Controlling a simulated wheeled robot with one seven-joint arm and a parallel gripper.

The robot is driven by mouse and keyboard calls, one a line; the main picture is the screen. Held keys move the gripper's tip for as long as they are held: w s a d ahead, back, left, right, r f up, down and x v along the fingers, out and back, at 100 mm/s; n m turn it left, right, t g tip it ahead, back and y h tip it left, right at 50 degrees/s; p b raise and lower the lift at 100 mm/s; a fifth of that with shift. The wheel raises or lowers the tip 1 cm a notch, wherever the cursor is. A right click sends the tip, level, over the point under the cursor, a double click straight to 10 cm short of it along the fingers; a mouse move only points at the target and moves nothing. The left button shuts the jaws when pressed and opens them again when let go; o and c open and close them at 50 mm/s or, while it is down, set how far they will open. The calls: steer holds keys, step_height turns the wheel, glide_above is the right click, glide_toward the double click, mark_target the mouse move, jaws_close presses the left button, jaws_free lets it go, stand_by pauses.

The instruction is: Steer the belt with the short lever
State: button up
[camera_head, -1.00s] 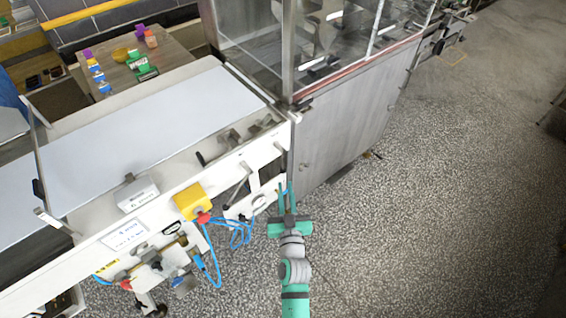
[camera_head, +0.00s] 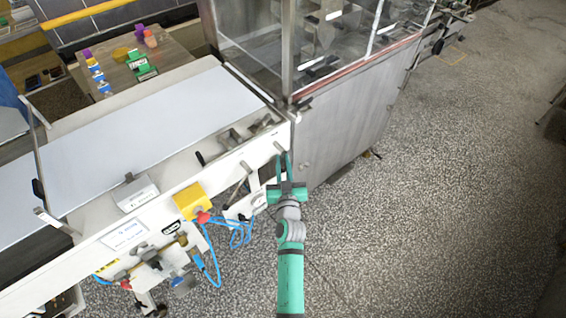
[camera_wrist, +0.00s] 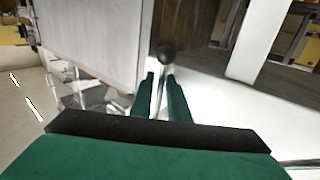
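A short lever shows in the wrist view as a thin metal rod with a black ball knob (camera_wrist: 166,53). The knob appears just beyond my fingertips, and the rod shows in the gap between the fingers. In the head view a small grey lever (camera_head: 278,146) stands at the right end of the white conveyor frame, by my fingertips. My gripper (camera_head: 283,156) is open, its two green fingers apart; they also show in the wrist view (camera_wrist: 161,77). I cannot tell whether a finger touches the lever. The pale belt (camera_head: 140,135) lies flat on the conveyor.
A yellow box with a red button (camera_head: 191,201) and blue cables (camera_head: 240,233) sit on the conveyor's front, left of my gripper. A steel cabinet with a glazed top (camera_head: 345,130) stands at the right end. The speckled floor (camera_head: 430,220) on the right is clear.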

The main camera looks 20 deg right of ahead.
steer(key=shift+w, duration=0.15)
steer(key=shift+c, duration=1.1)
jaws_close()
